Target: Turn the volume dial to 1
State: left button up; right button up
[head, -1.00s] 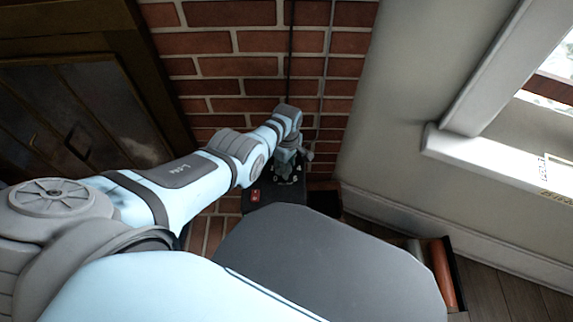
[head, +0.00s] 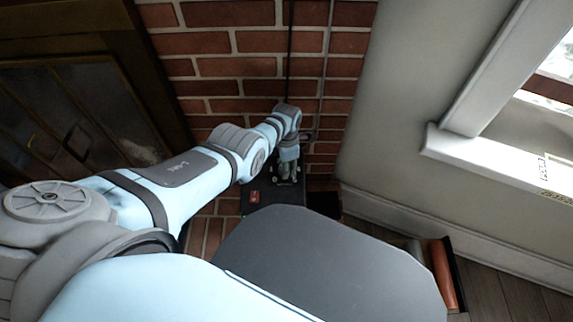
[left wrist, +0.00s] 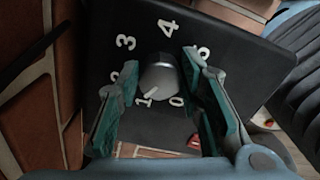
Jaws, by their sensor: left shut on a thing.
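The volume dial (left wrist: 160,76) is a grey round knob on the black box (left wrist: 85,40), ringed by white numerals. Its white pointer mark faces the lower left, toward the 1. My left gripper (left wrist: 160,64) has one finger on each side of the dial and is shut on it. The left finger partly hides the 2 and the right finger partly covers the 5. In the head view the left gripper (head: 289,172) is over the black box (head: 276,195), and the dial is hidden beneath it. My right gripper is in neither view.
A red switch (head: 254,196) sits on the box's left part. A brick wall (head: 250,66) with thin vertical cables rises behind it. A dark-framed fireplace door (head: 80,115) is at the left, and a pale wall with a window ledge (head: 485,155) is at the right.

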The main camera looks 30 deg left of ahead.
pick_arm(q)
jog(key=shift+n, duration=1.6)
jog(key=shift+a, duration=0.1)
jog(key=o, duration=1.2)
jog(key=shift+c, duration=0.2)
jog(key=shift+w+r, duration=0.15)
jog(key=shift+r, duration=0.25)
notch_tip(320, 180, up, 11)
